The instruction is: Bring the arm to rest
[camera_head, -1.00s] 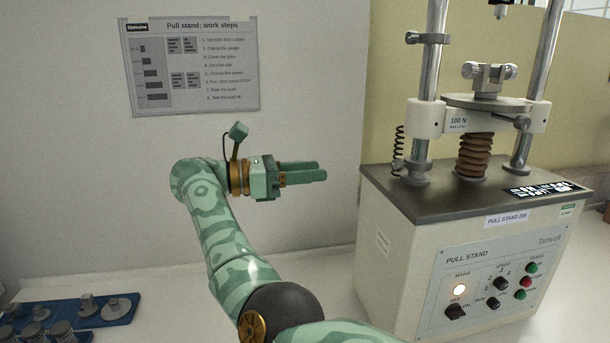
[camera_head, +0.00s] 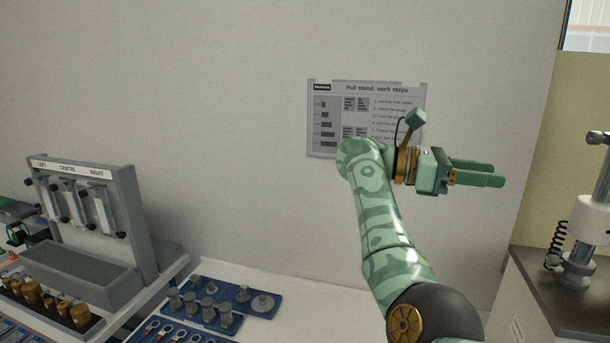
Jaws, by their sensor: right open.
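My right arm rises from the lower right in front of the wall. Its right gripper (camera_head: 497,173) points to the right, with its two green fingers apart and nothing between them. It is in the air, left of the pull stand (camera_head: 553,299) and touching nothing that I can see. The gripper and forearm cover the right part of the "Pull stand: work steps" sheet (camera_head: 328,148). My left gripper is not in view.
A grey rack marked LEFT, CENTRE, RIGHT (camera_head: 130,215) stands at the left. Blue trays (camera_head: 262,313) with metal parts lie on the white bench. A row of brass pieces (camera_head: 80,315) is at the lower left. The bench between the trays and my arm is clear.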

